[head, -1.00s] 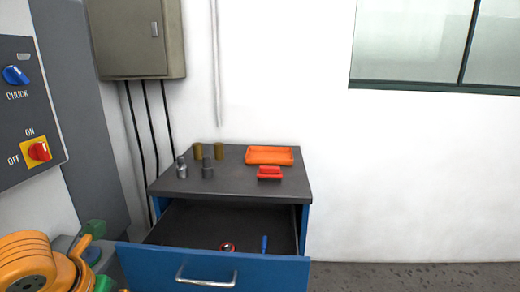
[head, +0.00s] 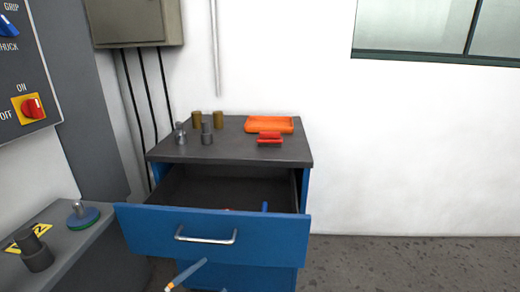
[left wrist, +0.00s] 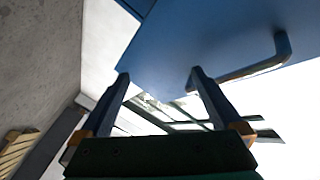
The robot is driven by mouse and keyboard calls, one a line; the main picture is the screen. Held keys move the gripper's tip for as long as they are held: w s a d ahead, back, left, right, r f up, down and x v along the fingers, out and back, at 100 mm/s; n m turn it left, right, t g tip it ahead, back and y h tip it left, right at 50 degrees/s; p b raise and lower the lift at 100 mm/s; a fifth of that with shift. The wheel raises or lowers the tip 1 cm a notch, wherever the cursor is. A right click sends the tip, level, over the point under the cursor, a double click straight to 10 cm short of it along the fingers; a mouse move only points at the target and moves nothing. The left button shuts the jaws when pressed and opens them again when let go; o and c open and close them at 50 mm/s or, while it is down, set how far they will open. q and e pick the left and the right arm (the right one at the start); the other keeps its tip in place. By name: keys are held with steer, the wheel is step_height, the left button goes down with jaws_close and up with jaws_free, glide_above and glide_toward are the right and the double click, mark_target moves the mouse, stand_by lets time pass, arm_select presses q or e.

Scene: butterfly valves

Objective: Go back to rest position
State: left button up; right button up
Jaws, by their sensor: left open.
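My left gripper (head: 213,276) is at the bottom edge of the head view, in front of the blue cabinet below its open drawer (head: 150,228). Only part of its fingers shows there. In the left wrist view, my left gripper (left wrist: 160,74) has its two fingers apart with nothing between them. The blue drawer front (left wrist: 205,35) and its metal handle (left wrist: 282,50) lie beyond the fingertips in that view, apart from them as far as I can tell. My right gripper is in neither view.
The cabinet top (head: 230,150) holds an orange tray (head: 269,125), a red item (head: 270,138) and several small metal parts. A blue-handled item (head: 265,206) shows inside the drawer. A grey bench (head: 62,240) stands at left. The floor at right (head: 420,265) is clear.

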arm_select(q)
steer(key=s+a+f+n+g+y+b, duration=0.1)
steer(key=s+a+f+n+y, duration=0.2)
steer(key=f, duration=0.5)
steer(key=s+a+f+n+g+y, duration=0.1)
steer(key=s+a+f+n+y, duration=0.15)
steer(key=s+f+n, duration=0.4)
steer(key=s+a+f+g+y+b, duration=0.15)
steer(key=f+y, duration=0.25)
steer(key=f, duration=0.6)
steer(key=s+f+n+g, duration=0.35)
steer(key=s+f, duration=0.45)
steer(key=s, duration=0.4)
steer(key=s+d+f+n+g+y, duration=0.1)
steer(key=s+f+g, duration=0.2)
steer(key=s, duration=0.6)
steer(key=s+d+f+g, duration=0.1)
steer(key=s+f+g, duration=0.2)
steer(key=s, duration=0.6)
step_height(320, 180, up, 15)
steer(key=w+p, duration=0.1)
steer(key=p, duration=1.3)
steer(key=shift+a+f, duration=0.2)
steer(key=shift+a, duration=0.2)
steer(key=shift+w, duration=0.15)
